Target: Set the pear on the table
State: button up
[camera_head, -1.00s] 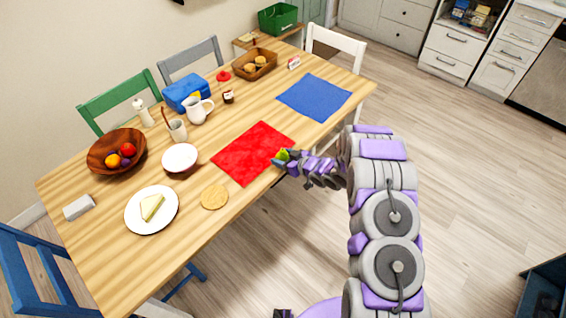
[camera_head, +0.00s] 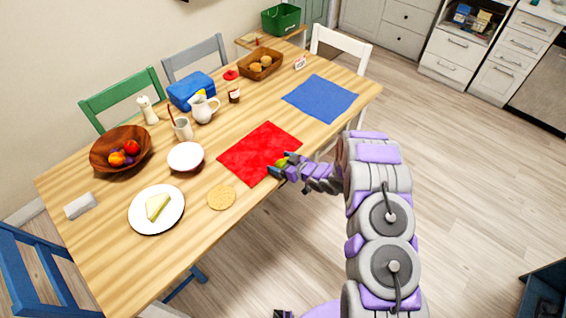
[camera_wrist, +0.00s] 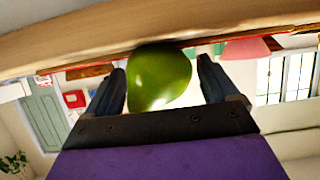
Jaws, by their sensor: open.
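The green pear (camera_wrist: 160,76) is between the two fingers of my gripper (camera_wrist: 165,85) in the wrist view. The fingers are spread, with a gap beside the pear on the right. The pear's far side meets the wooden table (camera_wrist: 60,45), which shows along the top of this view. In the head view, my gripper (camera_head: 282,166) is low at the near right edge of the red cloth (camera_head: 262,152) on the table (camera_head: 120,255).
A round tan coaster (camera_head: 221,197), a plate (camera_head: 143,222) with a wedge of food and a white bowl (camera_head: 186,170) are left of the gripper. A blue cloth (camera_head: 320,98) lies to the right, mostly clear. Chairs stand around the table.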

jog(key=shift+w+d+p+v, duration=0.45)
jog(key=shift+p+v, duration=0.65)
jog(key=shift+v, duration=5.65)
jog(key=s+d+r+m+g+h, duration=0.1)
jog(key=d+r+m+h, duration=0.3)
jog(key=d+r+h, duration=0.95)
jog(key=s+d+r+m+g, duration=0.25)
jog(key=s+r, duration=0.35)
jog(key=s, duration=0.5)
jog(key=s+d+r+m+g, duration=0.1)
jog(key=s+r+m+g, duration=0.15)
jog(key=s+r, duration=0.65)
jog(key=s+a+r+g+y, duration=0.1)
jog(key=s+a+g, duration=0.1)
jog(key=s, duration=0.9)
jog(key=s+a+r+m+g+y, duration=0.1)
jog(key=s+a, duration=0.4)
jog(key=s, duration=0.6)
jog(key=shift+a+g+y, duration=0.15)
jog(key=shift+g+y, duration=0.3)
jog(key=shift+g, duration=0.05)
